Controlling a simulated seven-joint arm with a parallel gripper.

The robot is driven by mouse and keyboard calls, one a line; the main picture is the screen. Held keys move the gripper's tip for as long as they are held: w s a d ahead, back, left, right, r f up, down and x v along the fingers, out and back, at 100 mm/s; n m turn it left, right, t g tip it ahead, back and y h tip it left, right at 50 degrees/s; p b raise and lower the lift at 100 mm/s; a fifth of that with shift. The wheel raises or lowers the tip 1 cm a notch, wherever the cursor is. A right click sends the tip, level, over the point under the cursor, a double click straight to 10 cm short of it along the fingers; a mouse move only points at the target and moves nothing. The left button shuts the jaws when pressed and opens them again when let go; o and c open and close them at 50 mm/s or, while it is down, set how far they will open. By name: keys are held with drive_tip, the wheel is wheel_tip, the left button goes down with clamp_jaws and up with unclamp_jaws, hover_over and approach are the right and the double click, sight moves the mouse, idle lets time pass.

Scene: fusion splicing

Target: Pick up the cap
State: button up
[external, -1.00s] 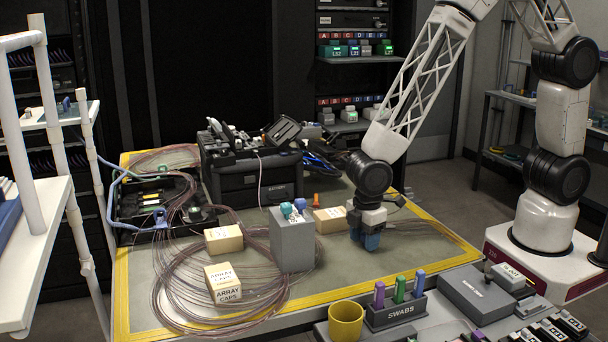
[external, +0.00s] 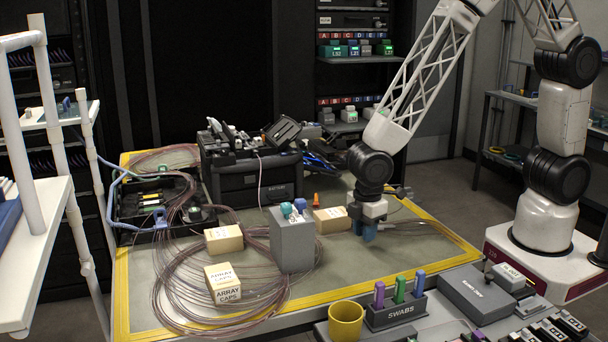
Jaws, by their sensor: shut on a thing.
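My gripper (external: 369,232) has blue fingers and points down over the right part of the work mat, just right of a cardboard box. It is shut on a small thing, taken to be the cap. The fingers hide the cap almost wholly, so its shape and colour cannot be told. The fingertips appear a little above the mat.
A grey block (external: 291,245) holding teal and blue pieces stands left of the gripper. Cardboard boxes (external: 330,221) (external: 222,285), coiled fibre and a small orange piece (external: 316,199) lie around. A swab rack (external: 397,313) and yellow cup (external: 346,322) are in front. Mat right of the gripper is mostly clear.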

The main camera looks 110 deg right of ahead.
drive_tip(key=shift+r, duration=0.75)
drive_tip(key=s, duration=0.5)
drive_tip(key=s+a+r, duration=0.1)
drive_tip(key=s, duration=0.4)
drive_tip(key=s+a, duration=0.1)
drive_tip(key=s, duration=0.5)
drive_tip(key=shift+r, duration=0.2)
drive_tip(key=shift+w, duration=0.15)
